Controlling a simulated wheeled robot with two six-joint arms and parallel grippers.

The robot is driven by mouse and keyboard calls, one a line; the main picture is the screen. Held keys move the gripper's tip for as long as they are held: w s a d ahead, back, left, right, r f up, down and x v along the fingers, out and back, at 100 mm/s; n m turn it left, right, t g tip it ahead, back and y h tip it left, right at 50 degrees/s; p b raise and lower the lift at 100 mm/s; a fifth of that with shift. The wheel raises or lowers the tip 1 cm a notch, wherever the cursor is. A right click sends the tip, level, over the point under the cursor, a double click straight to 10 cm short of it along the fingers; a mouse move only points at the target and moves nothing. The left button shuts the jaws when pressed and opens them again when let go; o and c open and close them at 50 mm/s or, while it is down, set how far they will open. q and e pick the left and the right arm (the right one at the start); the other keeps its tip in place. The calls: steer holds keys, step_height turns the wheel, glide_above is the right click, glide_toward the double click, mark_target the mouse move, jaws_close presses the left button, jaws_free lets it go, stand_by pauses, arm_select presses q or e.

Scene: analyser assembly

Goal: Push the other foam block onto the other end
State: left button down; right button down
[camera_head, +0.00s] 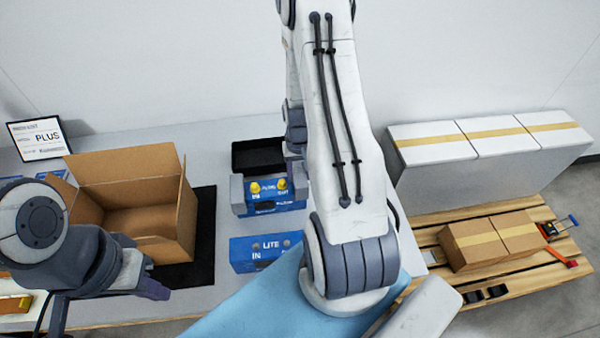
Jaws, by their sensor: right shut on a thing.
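A blue analyser (273,208) with two yellow knobs on top stands on the table in the head view. A grey foam block (238,192) sits on its left end, upright against it. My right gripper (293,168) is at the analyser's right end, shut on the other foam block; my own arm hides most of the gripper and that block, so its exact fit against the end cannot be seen. My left gripper (148,288) is at the lower left, in front of the cardboard box and away from the analyser; its fingers do not show clearly.
An open cardboard box (150,210) stands on a black mat (205,245). A blue LITE unit (262,252) is in front of the analyser, and a black open tray (258,155) behind it. A PLUS sign (38,138) stands left. A pallet (520,275) with cartons is at right.

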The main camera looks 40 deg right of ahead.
steer(key=shift+f+b, duration=0.85)
steer(key=shift+f, duration=0.25)
stand_by(0.7)
steer(key=shift+c, duration=1.3)
jaws_free()
steer(key=shift+r, duration=0.1)
steer(key=shift+r+p, duration=3)
steer(key=shift+r, duration=0.45)
